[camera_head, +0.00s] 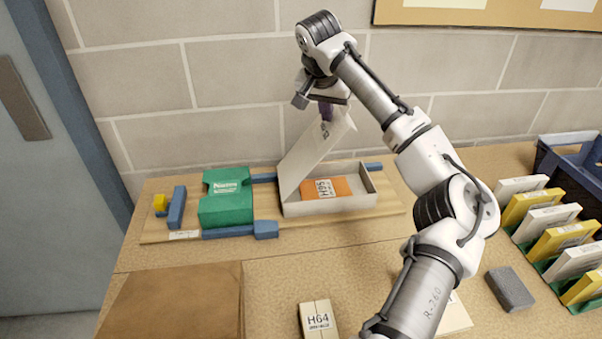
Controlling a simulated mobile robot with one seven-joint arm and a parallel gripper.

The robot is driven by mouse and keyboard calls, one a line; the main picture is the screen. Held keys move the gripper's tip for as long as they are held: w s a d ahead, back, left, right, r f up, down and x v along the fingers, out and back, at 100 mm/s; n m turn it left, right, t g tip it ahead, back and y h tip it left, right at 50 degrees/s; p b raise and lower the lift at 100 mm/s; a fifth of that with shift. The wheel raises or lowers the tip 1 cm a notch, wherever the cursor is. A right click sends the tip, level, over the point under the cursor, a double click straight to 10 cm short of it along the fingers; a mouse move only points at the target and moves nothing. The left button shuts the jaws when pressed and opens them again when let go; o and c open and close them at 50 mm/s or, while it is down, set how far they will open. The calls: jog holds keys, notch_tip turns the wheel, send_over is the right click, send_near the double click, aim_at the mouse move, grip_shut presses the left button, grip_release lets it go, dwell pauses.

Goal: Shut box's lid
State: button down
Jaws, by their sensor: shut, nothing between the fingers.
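A shallow light-grey box (360,202) sits on a wooden board on the bench, right of the green block. Its lid (312,150) is hinged at the box's left side and stands raised, tilted up to the right. Inside the box lies an orange item (347,187) with a white label reading H95. My gripper (326,112) is at the lid's upper end, pointing down, with its fingers shut and dark purple in colour. The lid's upper part hides some of the fingertips; I cannot tell whether they touch it.
A green block (227,197) stands left of the box, with blue pieces (177,207) around it. A labelled H64 box (318,319), a grey sponge-like block (510,289) and a rack of white and yellow cases (557,240) lie in front and right. A blue crate (580,168) stands far right.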

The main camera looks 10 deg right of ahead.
jog(key=shift+f+b, duration=4.25)
jog(key=shift+f, duration=4.2)
jog(key=shift+r, duration=0.1)
notch_tip(320, 180, up, 20)
jog(key=p, duration=1.7)
jog(key=shift+r+p, duration=0.55)
jog(key=shift+r, duration=0.7)
